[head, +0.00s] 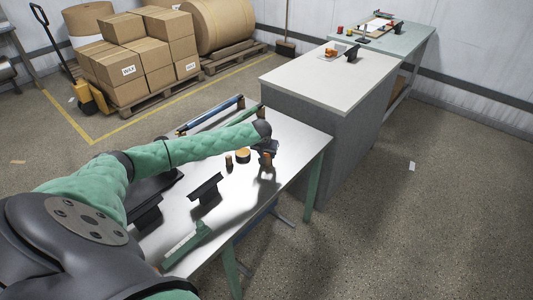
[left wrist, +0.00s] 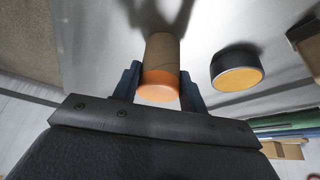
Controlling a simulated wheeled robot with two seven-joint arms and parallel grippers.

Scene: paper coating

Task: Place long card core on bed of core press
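A brown card core (left wrist: 163,52) with an orange end shows between the two blue fingertips of my left gripper (left wrist: 160,88) in the left wrist view. The fingers lie close against both of its sides. In the head view my left gripper (head: 266,153) is over the far right part of the metal table (head: 290,140), with the core (head: 266,162) partly hidden under it. I cannot tell whether the core touches the table. I cannot clearly make out the core press or its bed. My right gripper is not in view.
A round dark piece with an orange top (left wrist: 237,68) stands beside the core, and a small dark cylinder (head: 229,161) is near it. A black stand (head: 205,188) is on the table. A grey counter (head: 330,80) stands beyond, holding small items. Boxes (head: 130,60) stand at back left.

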